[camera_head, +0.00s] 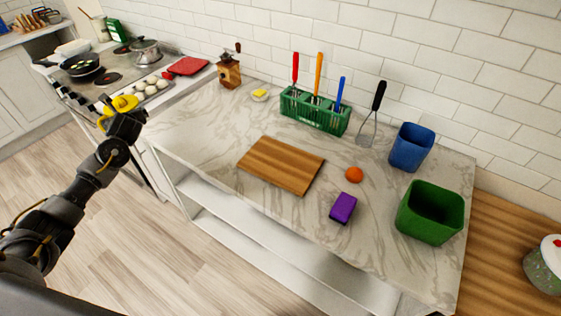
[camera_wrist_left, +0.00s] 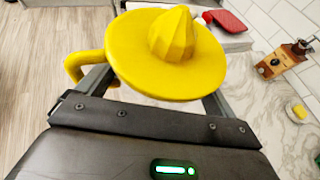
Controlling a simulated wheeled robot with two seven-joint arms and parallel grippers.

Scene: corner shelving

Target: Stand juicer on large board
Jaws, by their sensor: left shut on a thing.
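The yellow juicer (camera_head: 123,104) is held in my left gripper (camera_head: 117,113), at the left in the head view, in front of the stove and left of the counter. In the left wrist view the juicer (camera_wrist_left: 165,50) fills the space between the fingers, with its ridged cone upward and a loop handle to the left. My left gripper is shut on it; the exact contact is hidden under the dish. The large board (camera_head: 281,165) is a brown wooden cutting board lying flat and bare on the marble counter. My right gripper is not in view.
A purple block (camera_head: 343,208) and an orange ball (camera_head: 354,174) lie right of the board. Green (camera_head: 431,212) and blue (camera_head: 410,147) bins stand further right. A green utensil caddy (camera_head: 314,112) and a wooden grinder (camera_head: 229,71) stand behind. The counter left of the board is clear.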

